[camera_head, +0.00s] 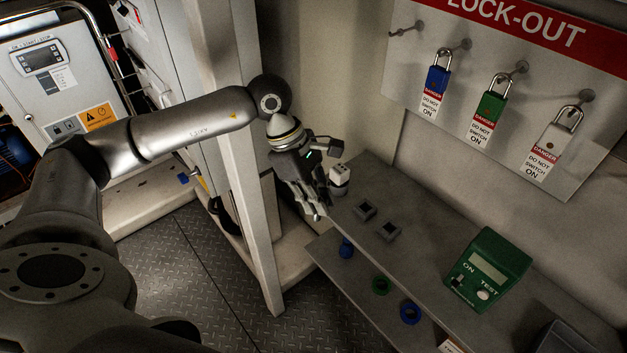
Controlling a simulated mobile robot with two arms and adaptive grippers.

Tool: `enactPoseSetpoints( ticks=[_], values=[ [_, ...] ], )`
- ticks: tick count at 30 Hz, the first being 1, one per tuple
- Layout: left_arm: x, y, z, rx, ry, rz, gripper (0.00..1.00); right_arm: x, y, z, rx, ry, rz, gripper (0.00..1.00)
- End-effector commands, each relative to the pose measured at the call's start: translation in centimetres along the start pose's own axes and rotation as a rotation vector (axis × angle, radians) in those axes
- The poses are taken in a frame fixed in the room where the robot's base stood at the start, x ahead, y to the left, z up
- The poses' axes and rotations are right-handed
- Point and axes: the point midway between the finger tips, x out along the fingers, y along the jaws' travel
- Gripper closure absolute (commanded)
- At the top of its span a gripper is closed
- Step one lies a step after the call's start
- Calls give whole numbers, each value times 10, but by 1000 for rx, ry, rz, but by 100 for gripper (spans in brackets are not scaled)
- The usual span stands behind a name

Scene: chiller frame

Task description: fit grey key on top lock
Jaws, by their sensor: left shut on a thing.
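My left gripper (314,207) points down beside the left end of the upper grey shelf (432,258). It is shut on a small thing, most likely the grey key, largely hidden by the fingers. A small white block on a round base (339,178) stands just right of the gripper at the shelf's back left end; I cannot tell if this is the top lock. Three padlocks hang on the lock-out board: blue (437,79), green (489,105) and grey-white (556,135). My right gripper is not in view.
A green test box (488,268) stands farther right. A pale post (252,200) stands left of the gripper.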

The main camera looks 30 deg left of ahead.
Motion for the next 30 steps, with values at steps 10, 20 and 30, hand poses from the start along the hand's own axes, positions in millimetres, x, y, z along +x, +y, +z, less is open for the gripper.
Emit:
enactPoseSetpoints(
  ticks=[10, 20, 30],
  values=[
    [11, -43, 23, 842, 1, -349, 100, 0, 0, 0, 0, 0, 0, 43],
    [10, -73, 33, 1459, 4, -605, 100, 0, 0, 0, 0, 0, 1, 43],
    [9, -76, 33, 1535, 4, -636, 100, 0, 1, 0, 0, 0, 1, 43]
  ],
)
